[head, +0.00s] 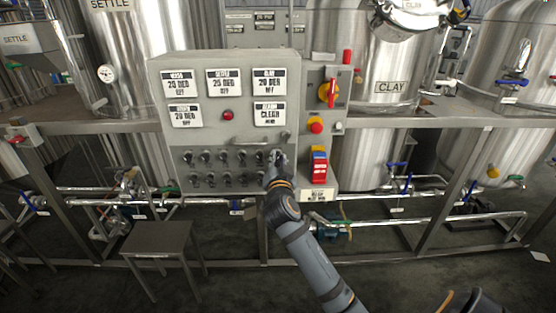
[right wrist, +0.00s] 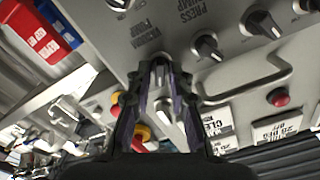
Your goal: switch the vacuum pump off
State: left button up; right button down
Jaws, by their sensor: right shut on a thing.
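The grey control panel (head: 222,142) stands in the middle of the head view, with rows of black rotary knobs on its lower half. My right gripper (head: 277,160) is at the right end of the upper knob row. In the right wrist view its fingers (right wrist: 160,72) are closed around a knob just by the "VACUUM PUMP" label (right wrist: 152,36). The fingers hide most of that knob, so I cannot tell where it points. The "PRESS PUMP" knob (right wrist: 207,47) is beside it, untouched. My left gripper is not in view.
A metal handle (right wrist: 255,86) runs close to the knobs, and a red lamp (right wrist: 279,97) lies beyond it. A box with a red-and-yellow switch (head: 328,93) and a red button (head: 317,126) adjoins the panel. Red and blue tags (head: 319,168) hang below. A stool (head: 158,240) stands in front.

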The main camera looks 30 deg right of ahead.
jog(key=shift+r+n, duration=0.1)
jog(key=shift+n, duration=0.7)
jog(key=n+p, duration=0.2)
jog(key=n, duration=0.2)
jog(key=shift+r, duration=0.1)
jog(key=n+p, duration=0.2)
jog(key=n, duration=0.3)
jog(key=shift+a+n, duration=0.1)
jog(key=shift+n, duration=0.3)
jog(key=shift+w, duration=0.1)
jog(key=c, duration=1.5)
grip_release()
jog(key=shift+o, duration=0.3)
jog(key=shift+w+f, duration=0.1)
jog(key=shift+f, duration=0.15)
